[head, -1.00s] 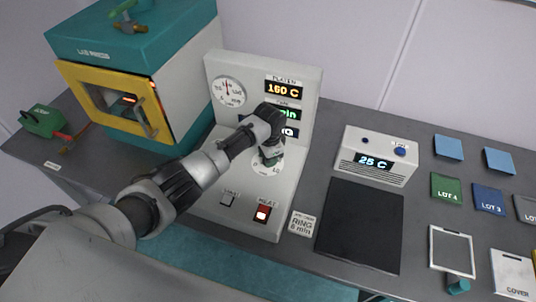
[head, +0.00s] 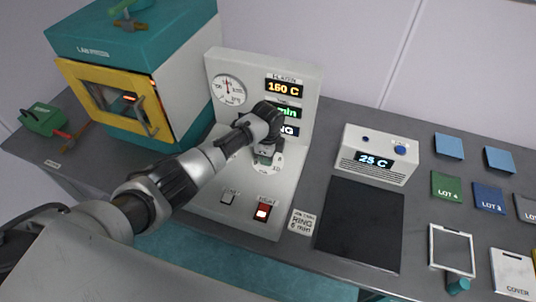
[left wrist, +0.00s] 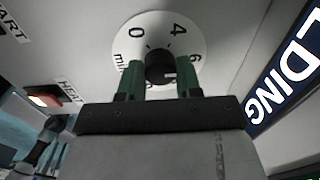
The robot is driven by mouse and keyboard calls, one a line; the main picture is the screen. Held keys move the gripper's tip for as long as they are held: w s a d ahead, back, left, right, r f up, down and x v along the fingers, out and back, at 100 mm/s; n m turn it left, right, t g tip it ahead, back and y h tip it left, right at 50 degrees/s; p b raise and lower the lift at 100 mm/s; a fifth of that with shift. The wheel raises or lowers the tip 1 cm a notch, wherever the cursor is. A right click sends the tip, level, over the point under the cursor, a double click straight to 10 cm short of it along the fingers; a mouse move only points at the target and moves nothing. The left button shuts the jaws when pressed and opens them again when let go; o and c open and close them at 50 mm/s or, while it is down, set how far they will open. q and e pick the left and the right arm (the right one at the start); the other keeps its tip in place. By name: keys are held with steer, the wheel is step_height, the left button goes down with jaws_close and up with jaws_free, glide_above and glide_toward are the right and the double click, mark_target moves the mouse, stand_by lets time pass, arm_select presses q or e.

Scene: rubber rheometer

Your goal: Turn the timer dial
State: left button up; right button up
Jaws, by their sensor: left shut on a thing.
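The timer dial is a dark round knob (left wrist: 160,66) on a white disc (left wrist: 190,30) marked 0, 4, 6 and "min" in the left wrist view. In the head view the disc (head: 268,168) shows on the sloped front of the white press console (head: 240,185), partly hidden by my gripper. My left gripper (left wrist: 160,80) has its two green fingers on either side of the knob, shut on it. In the head view the left gripper (head: 266,158) is at the dial. My right gripper is not in view.
The console has a gauge (head: 228,90), displays, a START button (head: 227,198) and a lit red HEAT switch (head: 262,212). A teal press with a yellow door (head: 75,90) stands left. A 25 C unit (head: 375,155), dark mat (head: 360,225) and lot sheets (head: 446,187) lie right.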

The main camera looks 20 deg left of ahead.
arm_select(q)
steer(key=shift+w+r, duration=0.1)
stand_by(0.3)
steer(key=o, duration=0.9)
steer(key=r, duration=0.3)
steer(key=r+b, duration=0.1)
steer(key=r, duration=0.3)
steer(key=r+b, duration=0.1)
steer(key=r, duration=0.2)
steer(key=shift+s+r, duration=0.25)
steer(key=shift+r, duration=0.1)
